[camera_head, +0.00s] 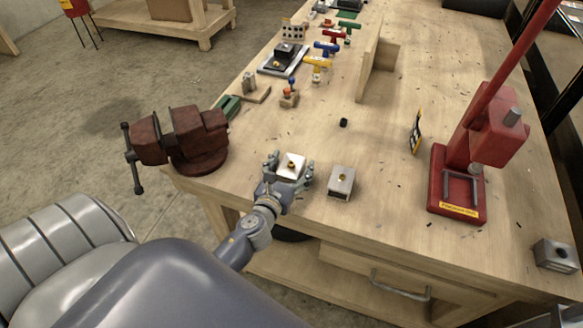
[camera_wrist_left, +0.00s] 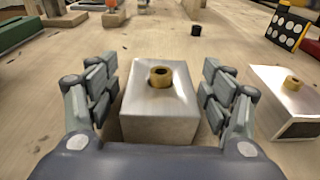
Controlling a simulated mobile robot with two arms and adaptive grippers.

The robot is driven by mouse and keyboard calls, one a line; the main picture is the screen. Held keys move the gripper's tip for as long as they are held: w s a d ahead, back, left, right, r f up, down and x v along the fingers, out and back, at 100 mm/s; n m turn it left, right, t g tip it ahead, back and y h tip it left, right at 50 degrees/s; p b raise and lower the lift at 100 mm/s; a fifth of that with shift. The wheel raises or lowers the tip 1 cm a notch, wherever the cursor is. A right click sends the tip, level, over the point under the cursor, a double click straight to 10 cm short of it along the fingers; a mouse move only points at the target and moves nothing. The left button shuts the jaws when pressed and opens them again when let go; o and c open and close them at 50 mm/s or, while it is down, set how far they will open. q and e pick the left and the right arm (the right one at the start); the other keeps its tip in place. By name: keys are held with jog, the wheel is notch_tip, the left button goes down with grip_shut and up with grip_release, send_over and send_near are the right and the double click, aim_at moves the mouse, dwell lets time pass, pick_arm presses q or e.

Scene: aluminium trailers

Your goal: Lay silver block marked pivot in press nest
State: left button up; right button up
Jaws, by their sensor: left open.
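A silver block with a brass bushing on top (camera_head: 291,168) stands on the bench between the spread fingers of my left gripper (camera_head: 289,160). In the left wrist view this block (camera_wrist_left: 158,112) has visible gaps to the fingers on both sides, so the gripper is open around it. A second silver block with a brass bushing (camera_head: 341,183) stands just to the right; it also shows in the wrist view (camera_wrist_left: 290,95). I cannot read a pivot mark on either. The red press (camera_head: 462,160) stands farther right, with a framed nest (camera_head: 460,188) in its base. My right gripper is out of view.
A third silver block with a hole (camera_head: 555,256) sits at the right front edge. A dark red vise (camera_head: 180,138) is at the left corner. The bench between the second block and press is clear.

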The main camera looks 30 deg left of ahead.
pick_arm(q)
jog(key=c, duration=1.4)
jog(key=shift+r, duration=0.1)
jog(key=shift+r, duration=0.15)
jog(key=shift+r+p, duration=0.75)
jog(key=shift+r, duration=0.85)
jog(key=shift+s+d, duration=0.1)
jog(key=shift+s, duration=0.15)
jog(key=s+d+r+b, duration=0.1)
jog(key=s+d+b, duration=0.3)
jog(key=s, duration=0.9)
jog(key=d, duration=0.3)
jog(key=shift+s+r+b, duration=0.25)
jog(key=shift+s+b, duration=0.1)
jog(key=shift+s, duration=0.05)
